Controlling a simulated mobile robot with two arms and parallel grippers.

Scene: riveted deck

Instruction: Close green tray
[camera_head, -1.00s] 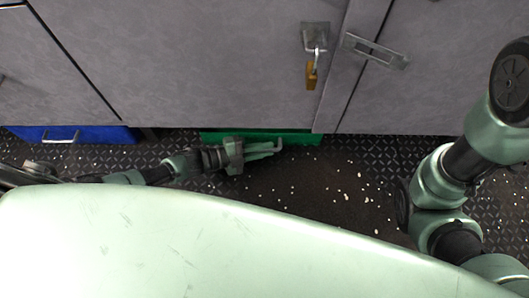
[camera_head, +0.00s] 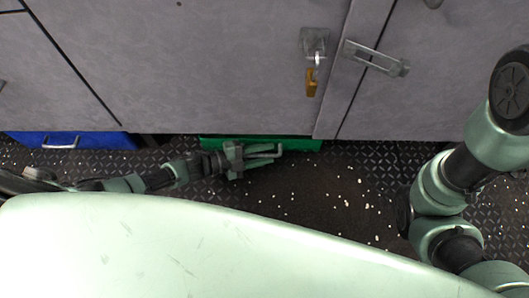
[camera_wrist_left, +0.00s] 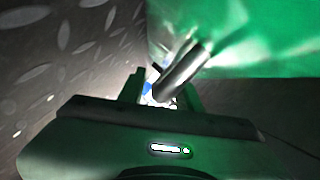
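The green tray (camera_head: 302,144) shows as a narrow strip under the grey cabinet front, just above the floor, in the head view. My left gripper (camera_head: 279,152) lies low along the tray's front, pointing right, with its fingers apart. The left wrist view shows the tray's green front (camera_wrist_left: 285,45) filling the upper right. A grey metal bar (camera_wrist_left: 182,72) crosses in front of my left fingers (camera_wrist_left: 163,92); whether they touch it is unclear. My right arm stands at the right of the head view, but its gripper is out of view.
A blue tray (camera_head: 95,140) with a metal handle sits under the cabinet at the left. The grey cabinet (camera_head: 190,60) has a latch with a brass padlock (camera_head: 312,82) and a metal handle (camera_head: 376,58). The dark studded floor (camera_head: 330,195) has scattered pale specks.

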